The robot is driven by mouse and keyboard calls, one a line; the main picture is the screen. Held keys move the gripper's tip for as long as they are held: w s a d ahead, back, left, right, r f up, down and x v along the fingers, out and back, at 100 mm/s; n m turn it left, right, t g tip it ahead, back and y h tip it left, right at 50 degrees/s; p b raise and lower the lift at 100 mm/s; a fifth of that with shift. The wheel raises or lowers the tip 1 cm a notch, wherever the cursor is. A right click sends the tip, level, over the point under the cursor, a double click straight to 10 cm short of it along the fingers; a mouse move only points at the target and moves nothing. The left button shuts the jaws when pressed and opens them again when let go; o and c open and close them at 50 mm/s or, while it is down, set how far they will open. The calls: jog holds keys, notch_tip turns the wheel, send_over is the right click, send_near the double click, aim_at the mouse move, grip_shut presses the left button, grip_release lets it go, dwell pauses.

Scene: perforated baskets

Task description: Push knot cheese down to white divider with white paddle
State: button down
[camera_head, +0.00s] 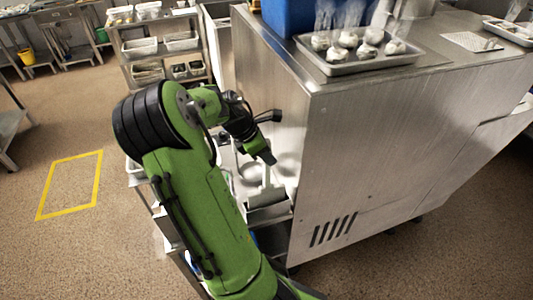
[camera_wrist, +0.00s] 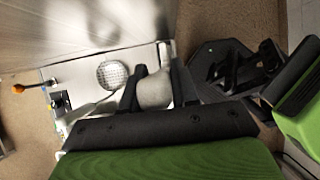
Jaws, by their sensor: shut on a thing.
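My gripper (camera_head: 268,158) points down beside the steel cabinet, over a small shelf area. In the wrist view its two dark fingers (camera_wrist: 157,85) are shut on a pale, rounded piece, which appears to be the handle of the white paddle (camera_wrist: 154,91). In the head view the white paddle (camera_head: 266,177) hangs below the fingers, its lower end at a light container (camera_head: 270,213). I cannot tell whether it touches anything inside. No knot cheese or white divider can be made out near the paddle; the container's inside is hidden.
A round perforated basket (camera_wrist: 112,73) lies beside the fingers. The steel cabinet (camera_head: 390,150) stands close on the right. On its top, a tray (camera_head: 350,66) holds several white lumps. A rack with bins (camera_head: 160,45) stands behind. Open floor lies left.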

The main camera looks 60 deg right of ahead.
jog(key=shift+r, duration=0.15)
notch_tip(320, 180, up, 2)
jog(key=p, duration=0.2)
jog(key=shift+r+p, duration=0.15)
jog(key=shift+p, duration=0.2)
dwell(0.6)
